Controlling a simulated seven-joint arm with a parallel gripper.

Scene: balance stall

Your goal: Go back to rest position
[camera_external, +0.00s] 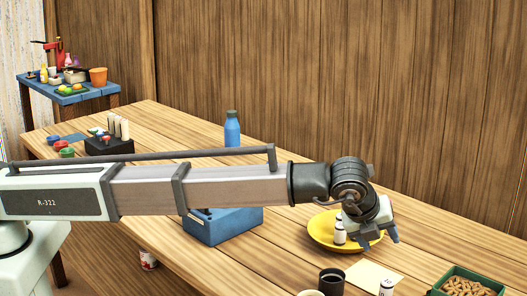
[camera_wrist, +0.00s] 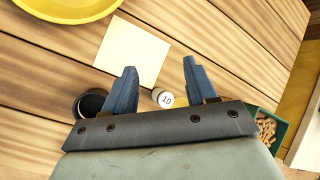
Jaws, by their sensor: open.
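My gripper (camera_external: 376,238) is at the right end of my outstretched arm, over the right edge of a yellow plate (camera_external: 318,232) in the external view. Its two blue fingers are apart with nothing between the tips in the wrist view (camera_wrist: 159,68). A white cylinder (camera_external: 339,232) with a dark top shows on the plate, beside the gripper. Another white cylinder (camera_wrist: 163,98) marked 10 stands off the plate, seen in the wrist view between the finger bases and below them.
A pale card (camera_wrist: 133,50), black cup (camera_wrist: 90,103) and green tray (camera_wrist: 282,132) of brown pieces are near the front. A blue box (camera_external: 225,228) is partly hidden by my arm. A blue bottle (camera_external: 232,130) and black holder (camera_external: 108,145) stand farther back. A wooden wall (camera_external: 350,80) rises behind.

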